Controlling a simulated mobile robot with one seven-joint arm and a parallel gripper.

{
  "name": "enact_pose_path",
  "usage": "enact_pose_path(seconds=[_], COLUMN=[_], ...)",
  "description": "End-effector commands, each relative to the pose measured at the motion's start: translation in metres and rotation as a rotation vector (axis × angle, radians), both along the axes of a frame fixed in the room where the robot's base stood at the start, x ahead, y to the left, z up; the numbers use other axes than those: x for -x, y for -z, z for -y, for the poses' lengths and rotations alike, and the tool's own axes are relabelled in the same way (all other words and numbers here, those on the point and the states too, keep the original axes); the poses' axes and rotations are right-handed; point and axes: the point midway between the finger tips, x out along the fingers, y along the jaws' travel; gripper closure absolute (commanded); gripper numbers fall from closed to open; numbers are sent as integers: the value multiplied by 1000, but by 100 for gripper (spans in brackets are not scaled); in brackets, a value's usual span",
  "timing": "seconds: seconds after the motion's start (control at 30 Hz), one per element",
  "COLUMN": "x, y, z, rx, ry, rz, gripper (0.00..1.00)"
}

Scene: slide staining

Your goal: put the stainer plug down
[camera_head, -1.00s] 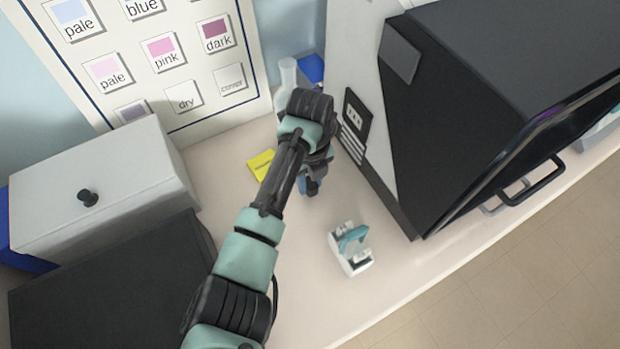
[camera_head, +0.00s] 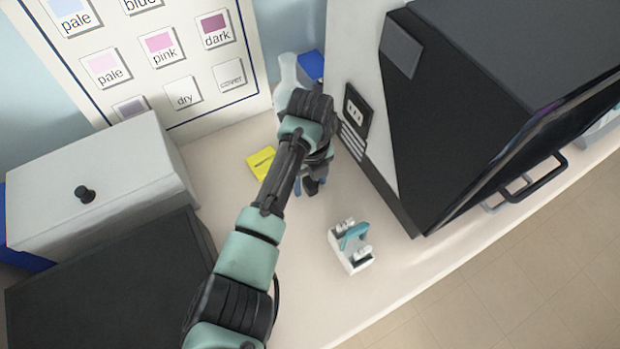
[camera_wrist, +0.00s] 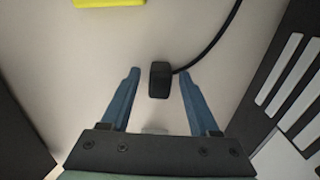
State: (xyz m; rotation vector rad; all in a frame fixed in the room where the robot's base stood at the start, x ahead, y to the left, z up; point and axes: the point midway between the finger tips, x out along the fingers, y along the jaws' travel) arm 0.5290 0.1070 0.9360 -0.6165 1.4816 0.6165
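The stainer plug (camera_wrist: 160,80) is a small black block with a black cable running up and to the right in the wrist view. It is between the tips of my gripper (camera_wrist: 160,74), with a clear gap to the blue finger on each side. The fingers are open and not touching it. The plug appears to be at or near the pale bench top; the exact height is hard to tell. In the head view my gripper (camera_head: 306,187) points down over the bench, and my wrist hides most of the plug area.
A wall socket-like outlet (camera_head: 355,107) is on the pale panel beside the large black machine (camera_head: 440,120) at right. A yellow note (camera_head: 261,163) lies left of my gripper, a white and teal holder (camera_head: 350,247) to the front right. A clear bottle (camera_head: 288,75) stands behind.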

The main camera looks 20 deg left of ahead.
Motion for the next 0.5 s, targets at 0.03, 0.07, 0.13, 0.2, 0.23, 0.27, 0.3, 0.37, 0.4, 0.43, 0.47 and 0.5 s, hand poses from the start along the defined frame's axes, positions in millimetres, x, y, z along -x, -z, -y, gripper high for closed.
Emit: enact_pose_path(seconds=[0.03, 0.07, 0.13, 0.2, 0.23, 0.27, 0.3, 0.37, 0.4, 0.43, 0.47, 0.5], x=[0, 0, 0, 0, 0, 0, -1, -1, -1, -1, -2, -2], y=[0, 0, -1, -6, -9, -13, -18, -26, -34, -41, -48, -57], z=[0, 0, 0, 0, 0, 0, -1, 0, -1, -1, 0, 0], rx=[0, 0, 0, -1, -1, -1, -1, 0, 0, 1, 0, -1], ry=[0, 0, 0, 0, 0, 0, 0, 0, 0, 0, 0, 1], rz=[0, 0, 0, 1, 1, 1, 2, 6, 6, 6, 7, 6], gripper=[38, 38, 38, 38, 38, 38, 38, 38, 38, 38, 38, 38])
